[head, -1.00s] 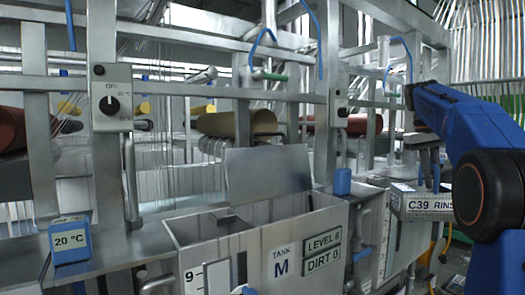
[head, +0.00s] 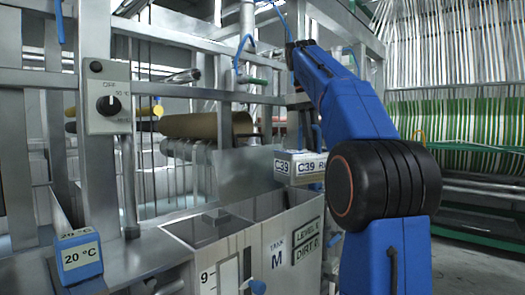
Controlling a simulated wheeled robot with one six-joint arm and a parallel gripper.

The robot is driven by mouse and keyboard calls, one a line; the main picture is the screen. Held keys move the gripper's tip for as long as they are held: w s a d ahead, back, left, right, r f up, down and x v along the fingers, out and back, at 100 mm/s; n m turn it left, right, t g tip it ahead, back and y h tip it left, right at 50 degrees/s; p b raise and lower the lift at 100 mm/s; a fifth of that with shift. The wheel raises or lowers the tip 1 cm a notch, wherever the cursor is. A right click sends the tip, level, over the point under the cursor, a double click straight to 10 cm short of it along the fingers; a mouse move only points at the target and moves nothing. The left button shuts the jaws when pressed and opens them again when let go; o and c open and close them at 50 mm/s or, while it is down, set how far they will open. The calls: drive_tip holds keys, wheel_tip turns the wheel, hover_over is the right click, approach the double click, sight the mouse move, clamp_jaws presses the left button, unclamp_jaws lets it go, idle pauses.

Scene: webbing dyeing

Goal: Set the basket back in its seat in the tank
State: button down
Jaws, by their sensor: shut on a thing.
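Tank M (head: 262,262) is an open metal tank in the lower middle, with a level scale and labels on its front. Its opening shows from above, with a plate or divider inside. My gripper (head: 301,128) is shut on the basket from above. My blue arm partly hides the gripper and the basket's right side. The basket's seat cannot be made out.
A metal splash plate (head: 245,172) stands behind the tank. A post with a control knob (head: 108,105) and a blue 20 °C block (head: 78,255) are at left. Frame bars and a tan roll (head: 205,125) lie behind. The floor at right is clear.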

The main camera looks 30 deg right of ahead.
drive_tip(key=w+a+f+n, duration=0.1)
drive_tip(key=w+a, duration=0.1)
drive_tip(key=w+a+f+n, duration=0.1)
drive_tip(key=w+a, duration=0.1)
drive_tip(key=a, duration=0.1)
drive_tip(key=w+a+f+n, duration=0.1)
drive_tip(key=w+a, duration=0.1)
drive_tip(key=a, duration=0.1)
drive_tip(key=shift+n+t, duration=0.3)
wheel_tip(320, 180, down, 25)
drive_tip(key=shift+w+a, duration=0.15)
drive_tip(key=shift+a, duration=0.05)
idle(1.6)
drive_tip(key=shift+r, duration=0.1)
drive_tip(key=c, duration=1.7)
unclamp_jaws()
drive_tip(key=a+r, duration=0.1)
drive_tip(key=r, duration=0.4)
drive_tip(key=a+r, duration=0.1)
drive_tip(key=r, duration=0.5)
drive_tip(key=s+a+r, duration=0.1)
drive_tip(key=r, duration=0.5)
